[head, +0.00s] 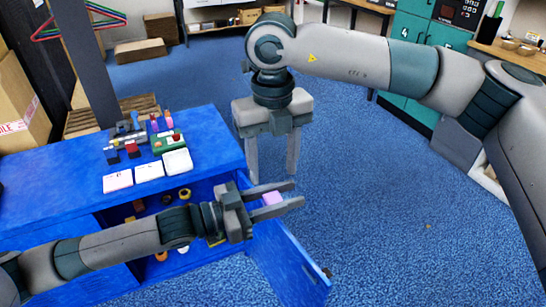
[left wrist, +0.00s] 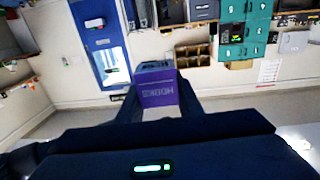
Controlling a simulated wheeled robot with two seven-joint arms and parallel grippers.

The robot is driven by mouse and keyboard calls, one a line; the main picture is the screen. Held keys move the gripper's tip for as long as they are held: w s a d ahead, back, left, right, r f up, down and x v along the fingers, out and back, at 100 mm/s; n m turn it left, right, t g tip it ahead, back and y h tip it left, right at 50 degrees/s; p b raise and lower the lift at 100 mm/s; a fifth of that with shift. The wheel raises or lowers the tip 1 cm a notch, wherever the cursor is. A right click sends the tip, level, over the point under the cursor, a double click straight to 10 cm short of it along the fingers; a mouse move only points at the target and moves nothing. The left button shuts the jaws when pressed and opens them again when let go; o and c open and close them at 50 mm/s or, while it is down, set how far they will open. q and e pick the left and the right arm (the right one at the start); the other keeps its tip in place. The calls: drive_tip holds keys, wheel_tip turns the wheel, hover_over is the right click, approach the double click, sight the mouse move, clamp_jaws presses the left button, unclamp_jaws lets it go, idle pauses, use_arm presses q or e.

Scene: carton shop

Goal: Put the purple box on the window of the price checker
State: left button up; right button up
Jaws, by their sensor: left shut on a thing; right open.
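The purple box (head: 271,198) is between the fingers of my left gripper (head: 297,194), which is shut on it in the air beside the blue counter, above an open blue door. In the left wrist view the purple box (left wrist: 158,92) shows lettering on its face and sits between the fingers. My right gripper (head: 272,178) is open and empty, pointing down over the blue floor, right of the counter. I cannot make out the price checker with certainty in either view.
The blue counter (head: 215,135) carries white cards (head: 149,172), a green tray (head: 166,143) and small coloured items. Its open door (head: 290,262) stands out to the right. Teal lockers (head: 408,30) stand at the back right. Blue floor is free on the right.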

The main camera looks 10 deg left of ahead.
sight(273, 199)
wheel_tip(273, 199, down, 10)
idle(0.5)
drive_tip(key=c, duration=1.2)
use_arm(q)
drive_tip(key=o, duration=1.1)
drive_tip(key=shift+o, duration=0.2)
drive_tip(key=shift+a, duration=0.1)
drive_tip(key=v, duration=1.2)
drive_tip(key=shift+w+f, duration=0.15)
